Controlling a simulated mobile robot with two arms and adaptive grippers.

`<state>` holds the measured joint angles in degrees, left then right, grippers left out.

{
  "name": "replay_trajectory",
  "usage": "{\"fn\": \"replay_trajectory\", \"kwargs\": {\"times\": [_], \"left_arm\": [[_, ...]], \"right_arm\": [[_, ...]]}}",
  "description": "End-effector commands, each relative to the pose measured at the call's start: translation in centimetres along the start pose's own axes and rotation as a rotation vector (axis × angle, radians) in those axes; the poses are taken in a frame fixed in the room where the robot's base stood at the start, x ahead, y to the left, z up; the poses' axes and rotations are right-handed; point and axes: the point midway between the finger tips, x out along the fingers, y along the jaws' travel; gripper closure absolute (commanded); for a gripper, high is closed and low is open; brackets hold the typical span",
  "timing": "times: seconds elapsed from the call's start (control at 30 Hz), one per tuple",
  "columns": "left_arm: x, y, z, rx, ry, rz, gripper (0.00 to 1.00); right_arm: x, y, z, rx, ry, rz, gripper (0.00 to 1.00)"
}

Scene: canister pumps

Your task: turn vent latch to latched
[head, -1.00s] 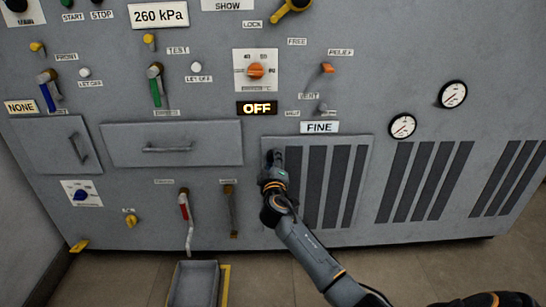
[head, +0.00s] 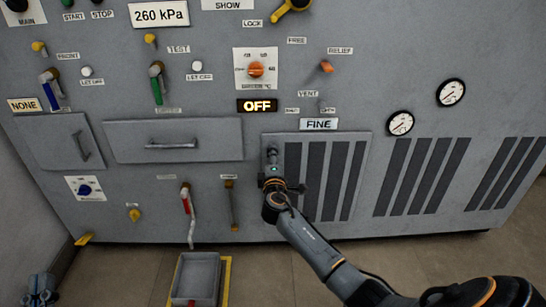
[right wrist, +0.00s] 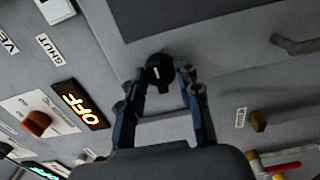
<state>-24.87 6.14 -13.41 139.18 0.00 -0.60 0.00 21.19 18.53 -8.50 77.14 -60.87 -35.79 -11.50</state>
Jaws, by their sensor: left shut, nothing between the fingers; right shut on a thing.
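The vent latch, a small dark round knob (right wrist: 158,72) with a pale mark, sits on the grey machine front in the right wrist view. In the head view it is at the upper left corner of the slatted panel (head: 366,150), largely hidden by my right gripper (head: 272,158). In the right wrist view my right gripper (right wrist: 168,68) has a finger on each side of the knob and is shut on it. The knob's exact angle is hard to read. My left gripper (head: 42,293) is shut and empty at the lower left, far from the latch.
Above the panel are the FINE sign (head: 319,124), the OFF display (head: 257,106) and an orange dial (head: 256,70). A red-handled lever (head: 186,201) is to the left. A grey tray (head: 196,280) stands on the floor below. Two gauges (head: 400,123) are to the right.

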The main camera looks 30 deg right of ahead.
Motion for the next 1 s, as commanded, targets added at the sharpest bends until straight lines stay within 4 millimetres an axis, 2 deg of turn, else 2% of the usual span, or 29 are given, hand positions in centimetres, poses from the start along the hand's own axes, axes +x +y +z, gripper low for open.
{"fn": "replay_trajectory", "kwargs": {"times": [0.33,0.37,0.47,0.8,1.0], "left_arm": [[0.0,0.0,0.1,0.001,-0.002,0.000,1.00],[0.0,0.0,0.1,0.000,-0.002,0.000,1.00],[0.0,0.0,0.1,0.000,-0.002,0.000,1.00],[0.0,0.0,0.0,0.000,-0.002,0.000,1.00],[0.0,0.0,0.0,0.000,-0.002,0.000,1.00]], "right_arm": [[0.0,-0.1,-0.1,-0.004,0.002,0.000,0.98],[0.0,-0.1,-0.1,-0.004,0.002,0.000,0.62],[0.0,-0.1,-0.1,-0.004,0.001,-0.001,0.43],[-0.2,-0.1,0.0,-0.002,0.001,-0.001,0.43],[-2.4,-0.1,-0.1,-0.001,0.002,-0.001,0.43]]}}
